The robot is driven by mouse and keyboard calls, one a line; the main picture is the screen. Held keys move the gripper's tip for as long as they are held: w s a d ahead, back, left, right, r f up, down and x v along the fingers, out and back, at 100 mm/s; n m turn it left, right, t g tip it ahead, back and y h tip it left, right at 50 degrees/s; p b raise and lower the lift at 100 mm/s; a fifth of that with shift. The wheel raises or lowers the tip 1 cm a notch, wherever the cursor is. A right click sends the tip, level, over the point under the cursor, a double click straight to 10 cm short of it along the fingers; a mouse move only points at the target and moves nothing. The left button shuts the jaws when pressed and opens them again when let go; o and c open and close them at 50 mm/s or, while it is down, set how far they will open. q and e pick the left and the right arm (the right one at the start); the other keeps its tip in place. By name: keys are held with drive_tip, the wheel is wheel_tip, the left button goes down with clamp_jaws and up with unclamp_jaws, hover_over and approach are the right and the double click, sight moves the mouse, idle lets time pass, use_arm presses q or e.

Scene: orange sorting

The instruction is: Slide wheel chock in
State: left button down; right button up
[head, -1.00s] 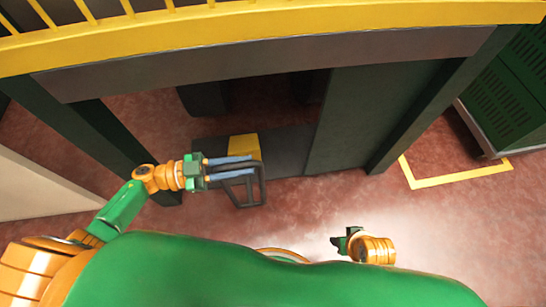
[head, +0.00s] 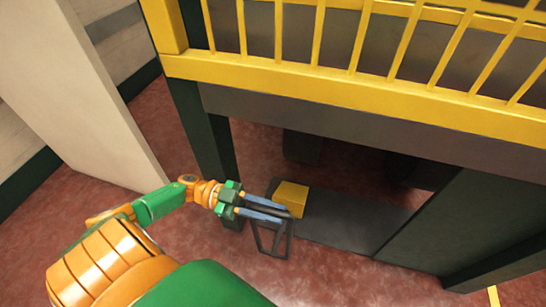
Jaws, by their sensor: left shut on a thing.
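The wheel chock shows as a yellow block (head: 291,197) with a dark open handle frame (head: 288,243) in front of it; whether the two are joined is hard to see. The block is at the left end of a dark flat plate (head: 345,222) on the floor, under the yellow-railed structure. My left gripper (head: 283,212) reaches in from the left, its two blue fingers shut at the top of the handle frame, just in front of the block. The fingers hide part of the frame. My right gripper is out of view.
A dark green post (head: 207,140) stands just behind my left arm. A yellow beam with railing (head: 340,92) runs overhead. A dark green panel (head: 440,230) stands at the right, and a pale wall panel (head: 75,85) at the left. Red floor (head: 330,275) in front is clear.

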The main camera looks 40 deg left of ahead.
use_arm(q)
drive_tip(key=shift+a, duration=0.1)
drive_tip(key=c, duration=0.8)
unclamp_jaws()
drive_tip(key=shift+a, duration=0.15)
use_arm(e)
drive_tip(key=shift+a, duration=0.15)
use_arm(q)
drive_tip(key=shift+o, duration=0.2)
drive_tip(key=shift+a+f, duration=0.1)
drive_tip(key=b+v, duration=0.2)
drive_tip(key=v, duration=0.5)
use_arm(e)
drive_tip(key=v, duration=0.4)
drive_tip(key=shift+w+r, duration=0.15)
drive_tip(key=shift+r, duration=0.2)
